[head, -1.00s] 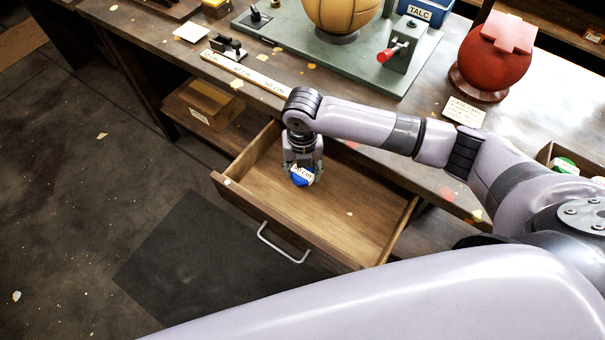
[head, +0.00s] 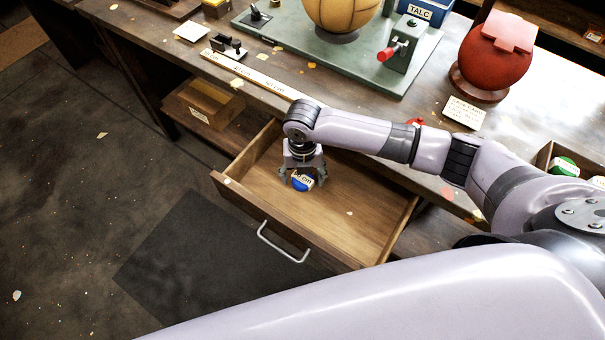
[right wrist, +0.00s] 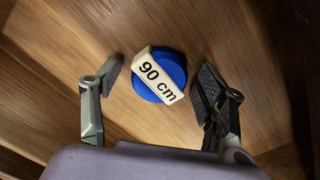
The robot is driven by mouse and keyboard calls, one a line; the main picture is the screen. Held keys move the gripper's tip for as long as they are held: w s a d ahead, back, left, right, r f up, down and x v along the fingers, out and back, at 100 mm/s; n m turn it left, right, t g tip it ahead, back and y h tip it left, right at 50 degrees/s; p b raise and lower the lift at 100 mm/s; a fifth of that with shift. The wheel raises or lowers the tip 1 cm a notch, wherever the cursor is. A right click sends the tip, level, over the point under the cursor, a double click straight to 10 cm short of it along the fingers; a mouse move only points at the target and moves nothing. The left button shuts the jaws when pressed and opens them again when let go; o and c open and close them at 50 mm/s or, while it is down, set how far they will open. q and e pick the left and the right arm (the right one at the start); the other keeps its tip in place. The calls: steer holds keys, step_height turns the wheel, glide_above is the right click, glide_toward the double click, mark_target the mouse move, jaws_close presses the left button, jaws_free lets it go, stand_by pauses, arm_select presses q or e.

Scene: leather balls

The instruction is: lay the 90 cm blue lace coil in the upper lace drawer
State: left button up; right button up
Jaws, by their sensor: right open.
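The blue lace coil (head: 301,183) lies in the open drawer (head: 340,222), near its left end. In the right wrist view the coil (right wrist: 172,70) carries a white label (right wrist: 158,75) reading "90 cm" and rests on the wooden drawer floor. My right gripper (head: 302,178) points down into the drawer above the coil. Its fingers (right wrist: 157,85) are spread, one on each side of the coil, with a gap on both sides. My left gripper is not in view.
The drawer has a metal handle (head: 283,243) at its front. On the bench above stand a green plate (head: 345,55) with a tan ball (head: 341,12), a red ball (head: 495,55) and a blue talc box (head: 425,10). An open box (head: 197,103) sits on the lower shelf. Most of the drawer floor is clear.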

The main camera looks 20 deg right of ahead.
mark_target(302, 177)
step_height(302, 177, up, 12)
steer(key=shift+r, duration=0.15)
stand_by(0.5)
steer(key=shift+r, duration=0.1)
stand_by(0.3)
